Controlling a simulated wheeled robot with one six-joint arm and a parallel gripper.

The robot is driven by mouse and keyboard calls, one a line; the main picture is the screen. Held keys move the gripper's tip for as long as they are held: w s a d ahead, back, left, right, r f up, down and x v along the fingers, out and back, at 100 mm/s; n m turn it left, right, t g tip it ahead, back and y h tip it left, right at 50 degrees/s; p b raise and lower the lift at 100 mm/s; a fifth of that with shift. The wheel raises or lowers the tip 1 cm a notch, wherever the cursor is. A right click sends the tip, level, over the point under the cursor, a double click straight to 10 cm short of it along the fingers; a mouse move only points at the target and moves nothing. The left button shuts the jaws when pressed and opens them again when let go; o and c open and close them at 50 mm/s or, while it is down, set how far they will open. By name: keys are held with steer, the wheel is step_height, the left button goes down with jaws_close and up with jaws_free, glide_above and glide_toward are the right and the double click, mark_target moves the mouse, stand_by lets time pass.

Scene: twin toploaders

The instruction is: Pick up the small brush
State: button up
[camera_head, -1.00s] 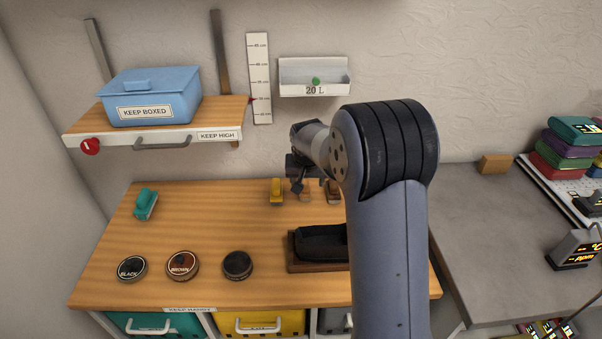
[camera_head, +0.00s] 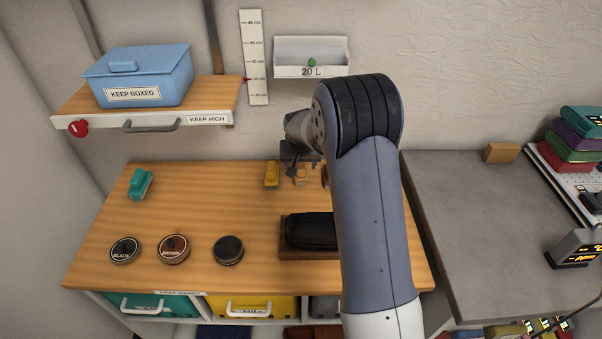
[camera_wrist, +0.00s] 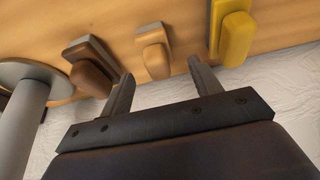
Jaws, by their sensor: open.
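The small brush (camera_head: 301,176), a pale tan block, stands near the back edge of the wooden worktop between a yellow brush (camera_head: 271,174) and a brown brush (camera_head: 325,177). My arm partly hides the brown one. In the wrist view the small brush (camera_wrist: 153,52) shows just beyond the gap between my fingers, with the brown brush (camera_wrist: 92,72) on the left and the yellow brush (camera_wrist: 235,35) on the right. My gripper (camera_wrist: 160,76) is open and empty, and appears apart from the small brush. In the head view my gripper (camera_head: 291,168) is close by the small brush.
A teal brush (camera_head: 140,184) and several round tins (camera_head: 173,249) are on the worktop (camera_head: 215,205). A dark pad in a wooden tray (camera_head: 283,255) lies near my arm. A shelf (camera_head: 220,97) with a blue box (camera_head: 140,75) and a wall holder (camera_head: 312,58) are above.

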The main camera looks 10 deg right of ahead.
mark_target(301, 166)
steer(key=shift+s+p+x, duration=0.2)
steer(key=shift+p+x, duration=0.5)
steer(key=shift+x, duration=1.6)
steer(key=shift+f, duration=0.1)
steer(key=c, duration=1.1)
step_height(301, 166, up, 10)
steer(key=shift+r+b, duration=0.1)
steer(key=shift+b, duration=0.95)
steer(key=o, duration=0.5)
steer(key=c, duration=0.4)
